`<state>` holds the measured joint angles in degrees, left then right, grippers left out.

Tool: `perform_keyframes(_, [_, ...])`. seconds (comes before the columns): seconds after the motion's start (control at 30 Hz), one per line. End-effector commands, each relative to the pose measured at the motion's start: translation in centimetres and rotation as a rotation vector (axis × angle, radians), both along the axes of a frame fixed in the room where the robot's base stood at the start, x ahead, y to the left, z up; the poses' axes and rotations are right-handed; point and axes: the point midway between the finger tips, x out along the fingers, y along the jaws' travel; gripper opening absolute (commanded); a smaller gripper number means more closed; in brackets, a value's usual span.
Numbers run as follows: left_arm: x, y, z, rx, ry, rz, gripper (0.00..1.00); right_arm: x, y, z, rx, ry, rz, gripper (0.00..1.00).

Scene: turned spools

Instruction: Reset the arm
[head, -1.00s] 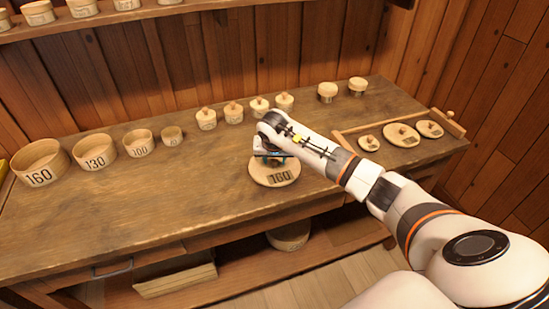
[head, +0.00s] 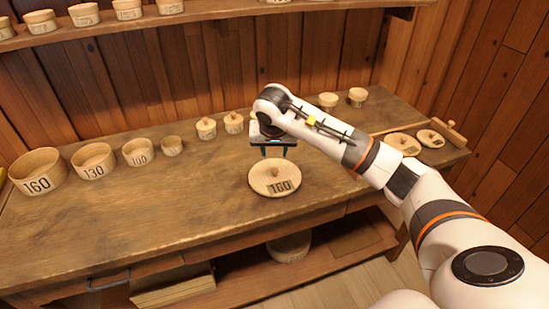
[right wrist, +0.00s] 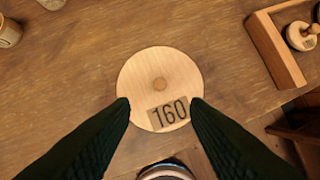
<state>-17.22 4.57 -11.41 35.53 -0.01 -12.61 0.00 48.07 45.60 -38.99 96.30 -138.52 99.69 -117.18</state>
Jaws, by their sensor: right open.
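My right gripper (head: 273,151) is open and empty, raised above the bench behind the round lid in the head view. Its two dark fingers (right wrist: 160,112) also show spread apart in the right wrist view. The round wooden lid marked 160 (head: 274,178) lies flat on the bench near the front edge, with a small knob in its middle. The lid also shows below the fingers in the right wrist view (right wrist: 160,75), apart from them. My left gripper is in neither view.
Open round boxes marked 160 (head: 38,171), 130 (head: 93,161) and 100 (head: 138,153), plus a smaller one (head: 172,146), stand at left on the bench (head: 130,220). Lidded boxes (head: 206,128) stand behind. A wooden tray (right wrist: 275,50) with lids is at right.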

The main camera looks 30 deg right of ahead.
Motion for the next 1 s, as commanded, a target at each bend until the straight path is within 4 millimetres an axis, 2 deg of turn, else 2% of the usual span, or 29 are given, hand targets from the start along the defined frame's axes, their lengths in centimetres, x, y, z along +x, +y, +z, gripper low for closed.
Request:
perform_keyframes(0.13, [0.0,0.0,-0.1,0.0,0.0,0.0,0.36,-0.2,0.2,0.6,0.001,-0.001,0.0,0.42])
perform_keyframes(0.67, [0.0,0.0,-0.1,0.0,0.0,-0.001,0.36,-0.2,0.6,0.3,0.017,-0.003,0.004,0.42])
perform_keyframes(0.77, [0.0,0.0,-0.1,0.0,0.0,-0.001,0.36,-0.1,3.1,-0.7,0.112,-0.026,0.022,0.42])
perform_keyframes(0.83, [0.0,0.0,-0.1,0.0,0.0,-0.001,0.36,-0.2,6.5,-1.8,0.251,-0.051,0.039,0.42])
perform_keyframes(0.87, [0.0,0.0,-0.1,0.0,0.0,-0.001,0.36,-0.4,8.4,-2.3,0.33,-0.063,0.043,0.42])
perform_keyframes(0.93, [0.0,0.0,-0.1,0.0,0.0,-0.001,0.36,-1.1,13.5,-2.9,0.557,-0.083,0.035,0.42])
perform_keyframes(1.0, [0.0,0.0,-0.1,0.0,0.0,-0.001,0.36,-2.4,18.8,-2.5,0.826,-0.083,-0.002,0.42])
